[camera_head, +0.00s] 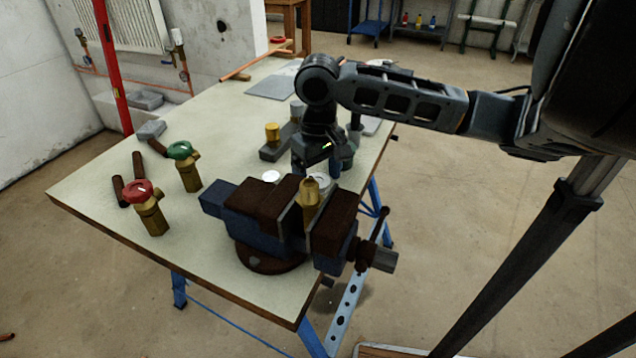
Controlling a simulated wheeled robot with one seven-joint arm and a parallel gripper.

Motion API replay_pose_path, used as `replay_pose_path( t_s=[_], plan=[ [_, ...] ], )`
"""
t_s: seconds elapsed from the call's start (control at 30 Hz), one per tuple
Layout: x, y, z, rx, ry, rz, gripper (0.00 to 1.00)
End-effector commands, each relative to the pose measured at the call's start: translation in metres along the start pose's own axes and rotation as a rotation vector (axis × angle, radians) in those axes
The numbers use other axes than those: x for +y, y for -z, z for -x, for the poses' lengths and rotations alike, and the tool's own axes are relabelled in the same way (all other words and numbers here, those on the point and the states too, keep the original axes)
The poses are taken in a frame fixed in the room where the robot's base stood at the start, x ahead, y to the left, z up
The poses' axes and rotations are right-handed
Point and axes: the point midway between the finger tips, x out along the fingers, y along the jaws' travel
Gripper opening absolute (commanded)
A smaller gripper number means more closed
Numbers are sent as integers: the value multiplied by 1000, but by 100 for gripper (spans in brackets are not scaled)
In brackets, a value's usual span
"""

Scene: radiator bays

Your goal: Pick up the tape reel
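A small white disc (271,176), which looks like the tape reel, lies on the workbench (120,205) just behind the vise (265,215). A second pale round thing (322,180) shows partly behind the brass fitting in the vise; I cannot tell whether it is a reel too. My gripper (316,171) points down over the bench behind the vise, right of the white disc. Its fingers look apart, with nothing visibly held. The vise and fitting hide part of the space under the fingertips.
The vise holds an upright brass fitting (310,200) close in front of my gripper. A red-handled valve (145,205) and a green-handled valve (187,168) stand left. Grey and brass parts (273,140) stand behind the disc.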

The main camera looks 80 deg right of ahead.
Motion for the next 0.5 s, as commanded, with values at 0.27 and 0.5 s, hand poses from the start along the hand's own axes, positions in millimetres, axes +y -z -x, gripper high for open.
replay_pose_path(
  t_s=[0.27,0.5],
  plan=[
    [0,0,0,0,0,0,63],
    [0,0,0,0,0,0,40]
  ],
)
